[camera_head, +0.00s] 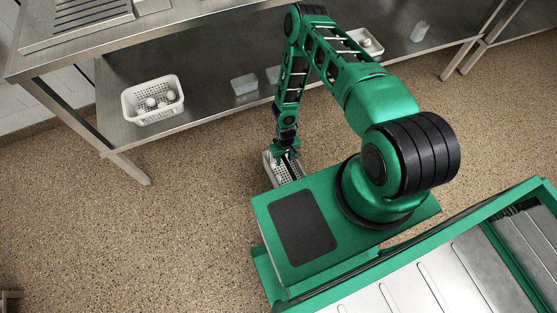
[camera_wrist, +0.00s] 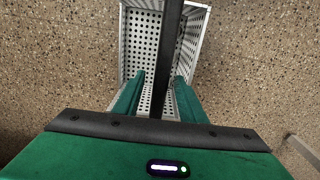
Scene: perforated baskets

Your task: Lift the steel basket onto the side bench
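In the head view my gripper (camera_head: 287,151) is low at the basket. A long steel bench (camera_head: 130,55) stands behind; I cannot tell whether it is the side bench.
The bench's lower shelf (camera_head: 200,110) holds a white basket (camera_head: 130,108) with several round items, pale boxes (camera_head: 243,84), another white basket (camera_head: 377,47) and a clear container (camera_head: 419,32). Another steel bench (camera_head: 505,28) is at upper right.

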